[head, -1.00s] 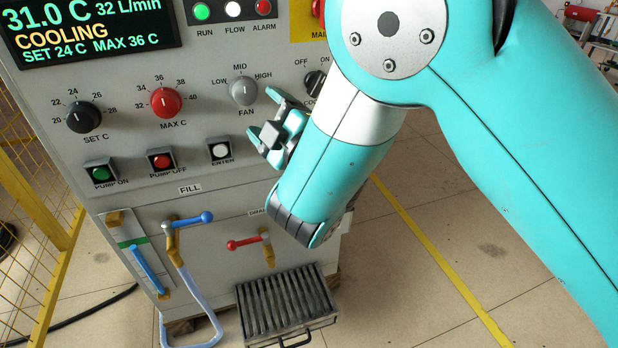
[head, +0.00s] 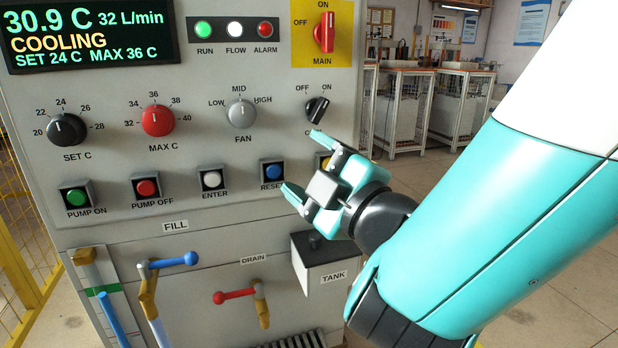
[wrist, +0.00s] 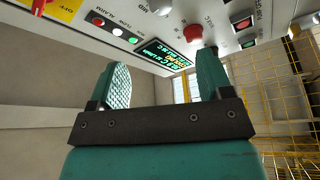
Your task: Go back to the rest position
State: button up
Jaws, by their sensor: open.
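My gripper (head: 303,163) is open and empty, in front of the right part of the control panel (head: 205,85), and points left. It partly covers a yellow button and the label under the black OFF/ON switch (head: 317,110). In the wrist view, the two fingers (wrist: 163,78) stand apart with nothing between them. The display (head: 88,35) reads 30.9 C, 32 L/min, COOLING, SET 24 C, MAX 36 C. The red main switch (head: 326,38) stands upright toward ON.
A blue fill lever (head: 172,262), a red drain lever (head: 235,296) and a tank box (head: 320,265) sit low on the machine. A yellow mesh fence (head: 20,265) stands at left. Open floor (head: 540,265) lies at right, with white-framed cages (head: 405,115) behind.

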jog(key=w+d+f+m+g+h, duration=0.2)
jog(key=d+f+m+h, duration=0.2)
jog(key=d+m+h, duration=0.3)
jog(key=w+d+f+m+g+h, duration=0.1)
jog(key=d+f+m+h, duration=0.35)
jog(key=d+m, duration=0.35)
jog(key=s+a+f+n+g+y, duration=0.2)
jog(key=s+g+y, duration=0.2)
jog(key=s+g, duration=1.15)
jog(key=s+r+t+p, duration=0.1)
jog(key=s+r+p, duration=0.2)
jog(key=r+p, duration=1.5)
jog(key=s+r+t+p, duration=0.1)
jog(key=s+r+p, duration=0.2)
jog(key=r+p, duration=1.5)
jog(key=shift+a+r, duration=0.2)
jog(key=shift+r, duration=0.2)
